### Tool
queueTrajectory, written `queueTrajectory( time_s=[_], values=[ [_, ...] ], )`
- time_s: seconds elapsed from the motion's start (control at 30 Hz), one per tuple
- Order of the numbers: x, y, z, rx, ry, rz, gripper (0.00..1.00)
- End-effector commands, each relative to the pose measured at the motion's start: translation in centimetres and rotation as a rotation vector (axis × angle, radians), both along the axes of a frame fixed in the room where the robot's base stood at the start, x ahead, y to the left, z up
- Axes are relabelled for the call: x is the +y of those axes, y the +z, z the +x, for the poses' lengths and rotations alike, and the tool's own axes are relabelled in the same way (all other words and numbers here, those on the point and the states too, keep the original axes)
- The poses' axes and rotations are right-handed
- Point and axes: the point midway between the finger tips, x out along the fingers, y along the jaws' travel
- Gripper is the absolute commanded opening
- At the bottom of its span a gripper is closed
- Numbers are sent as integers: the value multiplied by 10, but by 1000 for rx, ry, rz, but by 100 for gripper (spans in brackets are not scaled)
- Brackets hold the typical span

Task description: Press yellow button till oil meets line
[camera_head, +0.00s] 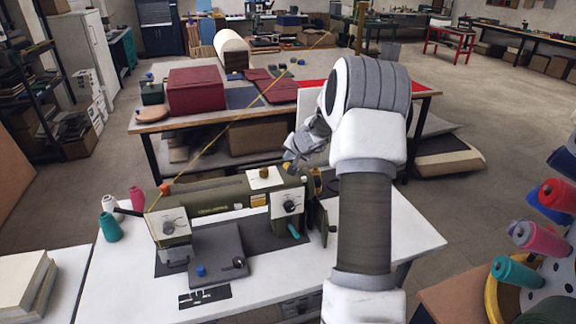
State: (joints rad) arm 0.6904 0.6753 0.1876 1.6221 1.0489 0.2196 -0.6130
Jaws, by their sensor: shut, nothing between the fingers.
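An olive-green sewing machine (222,197) stands on a white table (385,240). On top of it is a pale plate (262,182) with an amber-brown round part (264,172). A small yellow part (258,200) shows on the machine's front, below that plate. I cannot tell which of these is the button. No oil level or line can be made out at this size. My gripper (289,164) is shut and empty, just right of the plate at the machine's right end. I cannot tell whether it touches the machine. My arm hides what lies behind it.
Thread spools (110,228) stand at the table's left. A yellow thread (238,122) rises diagonally across the view. A wooden bench (215,121) with a dark red box (197,90) stands behind. Colourful spools (518,272) crowd the right edge. The white table's right part is mostly clear.

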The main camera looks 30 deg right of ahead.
Motion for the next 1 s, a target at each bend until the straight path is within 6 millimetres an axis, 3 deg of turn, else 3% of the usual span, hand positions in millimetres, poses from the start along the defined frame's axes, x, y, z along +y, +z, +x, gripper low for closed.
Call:
queueTrajectory(
  time_s=[1.0],
  values=[
    [0,-11,0,0,0,0,0]
  ],
)
